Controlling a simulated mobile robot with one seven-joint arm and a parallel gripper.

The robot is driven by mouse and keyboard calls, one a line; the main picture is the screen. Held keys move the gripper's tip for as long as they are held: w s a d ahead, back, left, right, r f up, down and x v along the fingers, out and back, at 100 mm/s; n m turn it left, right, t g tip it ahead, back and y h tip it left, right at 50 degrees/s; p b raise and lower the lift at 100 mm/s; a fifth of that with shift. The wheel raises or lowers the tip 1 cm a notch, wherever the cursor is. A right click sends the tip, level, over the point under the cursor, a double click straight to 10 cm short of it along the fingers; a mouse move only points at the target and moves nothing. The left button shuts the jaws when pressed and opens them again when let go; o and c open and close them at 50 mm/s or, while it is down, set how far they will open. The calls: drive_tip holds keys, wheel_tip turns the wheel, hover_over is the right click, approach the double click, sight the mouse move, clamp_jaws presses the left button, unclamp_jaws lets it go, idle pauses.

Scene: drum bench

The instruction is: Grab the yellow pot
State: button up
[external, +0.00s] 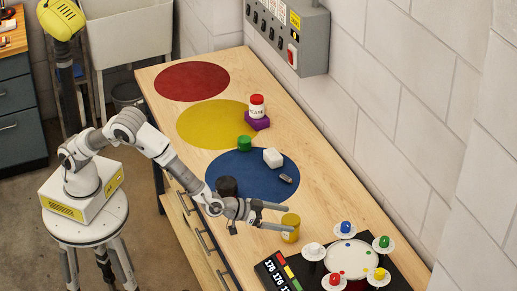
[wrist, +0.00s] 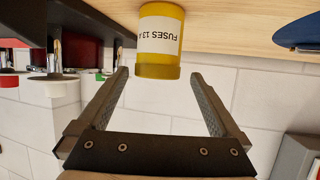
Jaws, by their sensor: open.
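In the wrist view the yellow pot (wrist: 158,40) appears upside down, with a white label reading "FUSES 13 A". My gripper (external: 272,217) is open, its fingers pointing at the pot. In the wrist view my gripper (wrist: 158,75) has its two fingertips apart, with the pot's lid end just beyond and between them. I see no clear contact with the pot. Nothing is between the fingers nearer the palm.
A black pot (external: 227,186), white block (external: 273,157), small grey item (external: 286,179) and green pot (external: 244,143) are on the bench. A red-lidded jar (external: 257,106) stands on a purple block (external: 257,122). A wall (external: 400,110) borders the bench.

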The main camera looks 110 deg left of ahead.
sight(298, 221)
drive_tip(key=shift+x, duration=2.75)
drive_tip(key=shift+w+d, duration=0.1)
drive_tip(key=c, duration=1.4)
drive_tip(key=shift+c, duration=0.4)
drive_tip(key=shift+r, duration=0.15)
